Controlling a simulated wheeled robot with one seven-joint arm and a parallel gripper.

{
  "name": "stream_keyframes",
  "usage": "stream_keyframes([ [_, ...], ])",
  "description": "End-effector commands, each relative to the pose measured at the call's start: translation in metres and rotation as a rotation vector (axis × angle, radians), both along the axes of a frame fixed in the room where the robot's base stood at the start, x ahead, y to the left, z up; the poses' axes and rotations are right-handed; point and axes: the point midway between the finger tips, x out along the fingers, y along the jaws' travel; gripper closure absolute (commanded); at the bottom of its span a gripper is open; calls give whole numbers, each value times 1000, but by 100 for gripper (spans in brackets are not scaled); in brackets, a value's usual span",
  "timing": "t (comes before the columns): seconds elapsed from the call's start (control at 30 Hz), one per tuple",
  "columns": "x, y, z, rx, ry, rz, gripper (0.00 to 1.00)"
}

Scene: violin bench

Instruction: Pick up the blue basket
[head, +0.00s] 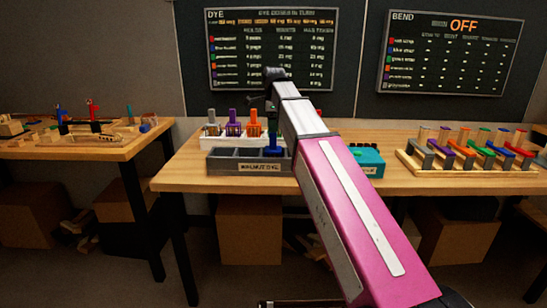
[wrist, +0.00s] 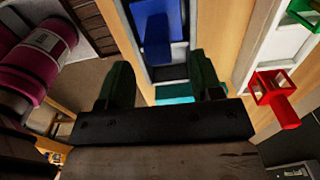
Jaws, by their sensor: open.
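The blue basket (head: 273,150) sits in the right-hand part of a dark grey tray (head: 221,165) labelled walnut dye on the middle bench. In the wrist view the blue basket (wrist: 158,28) shows upper middle, inside the tray, beyond and between my fingertips. My gripper (wrist: 161,82) is open, its two dark green fingers apart with nothing held between them. The blue basket's lower detail is partly hidden by the tray wall in the head view. My arm hides part of the bench right of it.
A white rack behind the tray holds a purple basket (head: 234,128) and an orange basket (head: 253,127). A red basket (wrist: 275,95) shows right in the wrist view. A teal box (head: 367,158) and a wooden rack of coloured pieces (head: 465,155) stand to the right.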

Motion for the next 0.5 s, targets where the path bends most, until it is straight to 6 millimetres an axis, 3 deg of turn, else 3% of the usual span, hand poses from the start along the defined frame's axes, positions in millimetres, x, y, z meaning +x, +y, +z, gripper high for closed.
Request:
stream_keyframes([
  [0.33,-1,1,-27,0,1,1,40],
  [0.5,-3,2,-50,0,1,1,40],
])
